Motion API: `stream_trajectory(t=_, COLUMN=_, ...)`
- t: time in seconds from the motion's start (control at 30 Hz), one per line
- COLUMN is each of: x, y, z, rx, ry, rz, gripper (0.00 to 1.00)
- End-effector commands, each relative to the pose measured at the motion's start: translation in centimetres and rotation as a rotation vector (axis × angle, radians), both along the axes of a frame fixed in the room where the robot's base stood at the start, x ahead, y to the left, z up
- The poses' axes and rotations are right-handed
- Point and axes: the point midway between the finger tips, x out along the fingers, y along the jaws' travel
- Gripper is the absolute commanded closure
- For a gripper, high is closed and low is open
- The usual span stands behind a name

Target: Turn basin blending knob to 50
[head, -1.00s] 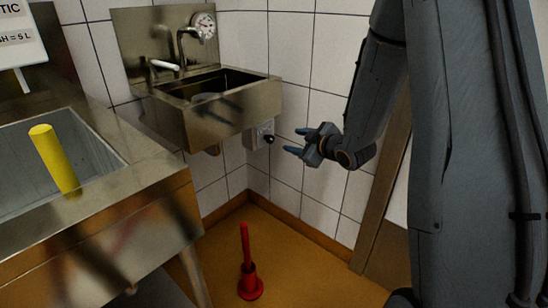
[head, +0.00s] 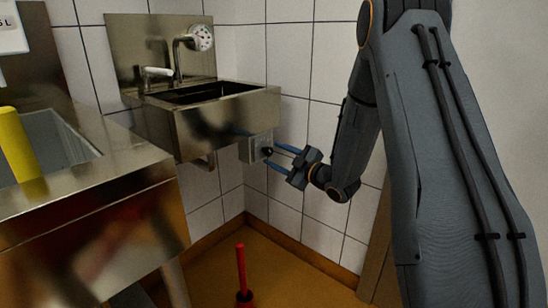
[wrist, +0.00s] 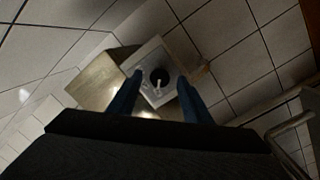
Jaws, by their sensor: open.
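The blending knob (head: 267,152) is a small dark knob on a grey box (head: 250,150) below the right end of the steel basin (head: 220,118). In the wrist view the knob (wrist: 159,76) is a black round shape on the pale box face (wrist: 150,58), with a light mark just below it. My gripper (head: 275,160) is open, its two blue fingers pointing left at the knob. In the wrist view my gripper's fingertips (wrist: 160,80) appear either side of the knob. I cannot tell whether they touch it. The scale is not readable.
A steel counter with a sink (head: 100,185) and a yellow cylinder (head: 17,145) stands at left. A red-handled tool (head: 242,275) stands on the orange floor. The tiled wall (head: 300,120) is close behind the knob box. A round dial (head: 201,38) hangs above the basin.

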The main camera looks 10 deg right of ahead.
Motion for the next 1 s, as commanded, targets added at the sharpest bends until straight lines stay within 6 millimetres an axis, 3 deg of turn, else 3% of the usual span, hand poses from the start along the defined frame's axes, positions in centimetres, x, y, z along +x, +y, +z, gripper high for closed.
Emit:
stream_trajectory(t=0.17, x=1.08, y=0.66, z=-0.08, rx=-0.001, ry=0.001, rz=0.0, gripper=0.55)
stream_trajectory(t=0.43, x=1.22, y=0.73, z=-0.03, rx=0.0, ry=0.002, rz=0.0, gripper=0.55)
stream_trajectory(t=0.7, x=1.2, y=0.72, z=-0.03, rx=0.0, ry=0.002, rz=0.0, gripper=0.96)
stream_trajectory(t=1.0, x=1.14, y=0.72, z=0.05, rx=0.031, ry=0.026, rz=-0.001, gripper=0.96)
